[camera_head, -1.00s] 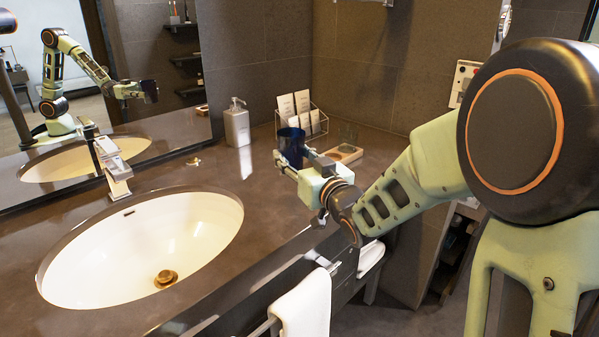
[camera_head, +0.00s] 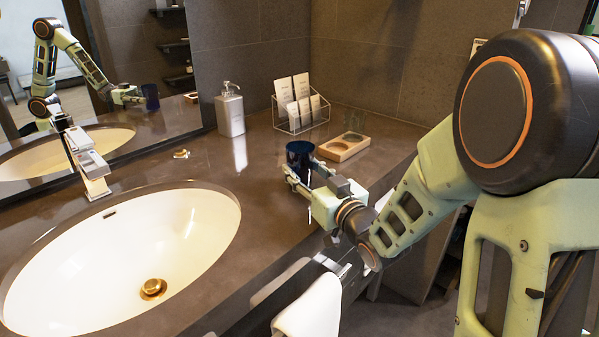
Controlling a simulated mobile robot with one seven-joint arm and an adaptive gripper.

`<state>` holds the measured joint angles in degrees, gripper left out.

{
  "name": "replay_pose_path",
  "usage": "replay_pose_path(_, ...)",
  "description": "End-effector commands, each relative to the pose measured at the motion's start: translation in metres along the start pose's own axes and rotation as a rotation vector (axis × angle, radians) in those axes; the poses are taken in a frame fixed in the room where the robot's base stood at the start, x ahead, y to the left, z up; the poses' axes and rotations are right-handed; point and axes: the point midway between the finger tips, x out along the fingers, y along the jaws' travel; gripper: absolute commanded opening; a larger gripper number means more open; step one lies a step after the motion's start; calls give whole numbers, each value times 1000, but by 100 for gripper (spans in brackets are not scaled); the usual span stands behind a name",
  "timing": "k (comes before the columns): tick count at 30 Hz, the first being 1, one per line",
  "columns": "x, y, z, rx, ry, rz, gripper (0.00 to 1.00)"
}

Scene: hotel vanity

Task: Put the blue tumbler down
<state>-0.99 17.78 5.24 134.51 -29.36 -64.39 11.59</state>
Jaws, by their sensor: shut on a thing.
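The blue tumbler (camera_head: 299,155) is dark blue and upright, low over the counter to the right of the sink. My gripper (camera_head: 303,176) is shut on it from the front right side, and its fingers hide the tumbler's lower part. I cannot tell whether the tumbler's base touches the counter (camera_head: 225,172). The tumbler and my gripper also show in the mirror at the left.
A wooden tray (camera_head: 343,147) with round recesses lies behind and right of the tumbler. A wire rack with cards (camera_head: 299,112) and a soap dispenser (camera_head: 229,111) stand at the back. The sink (camera_head: 120,255) is at the left. A white towel (camera_head: 309,308) hangs at the front.

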Motion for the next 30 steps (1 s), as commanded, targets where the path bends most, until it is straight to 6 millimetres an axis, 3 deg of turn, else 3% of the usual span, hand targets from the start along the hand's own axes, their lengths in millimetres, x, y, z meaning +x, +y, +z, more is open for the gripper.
replay_pose_path(17, -5, 1, 10, -1, 3, 0, 3)
replay_pose_path(18, -5, 1, 8, -1, 1, 0, 47)
replay_pose_path(22, -5, 1, 8, -1, 1, 0, 61)
replay_pose_path(30, -5, 1, 8, -1, 1, 0, 61)
